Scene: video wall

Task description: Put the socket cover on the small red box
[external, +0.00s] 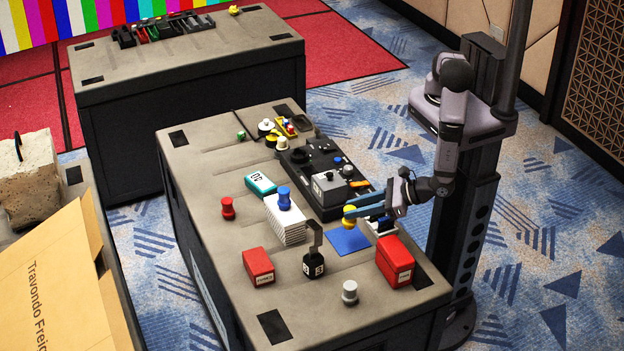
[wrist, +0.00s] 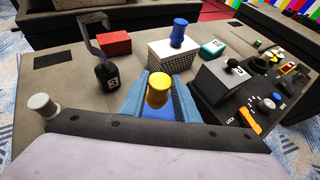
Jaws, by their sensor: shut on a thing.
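My gripper (external: 364,209) has blue fingers, shut on a yellow knob-shaped piece (external: 349,216). In the wrist view the yellow piece (wrist: 158,90) stands upright between the fingertips. I cannot tell whether it touches the table. Two red boxes show: a smaller one (external: 258,267) at the front left, and a larger one (external: 394,263) at the right, below my gripper. The smaller one also shows in the wrist view (wrist: 115,43), with nothing on it. No part is clearly labelled as the socket cover; I cannot tell whether it is the yellow piece.
A blue square mat (external: 350,242) lies near the fingertips. A black hooked tool (external: 314,262) stands between it and the smaller red box. A white perforated block (external: 285,220) carries a blue knob (external: 284,198). A grey knob (external: 350,291) stands at the front. Bare table lies around the red knob (external: 228,208).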

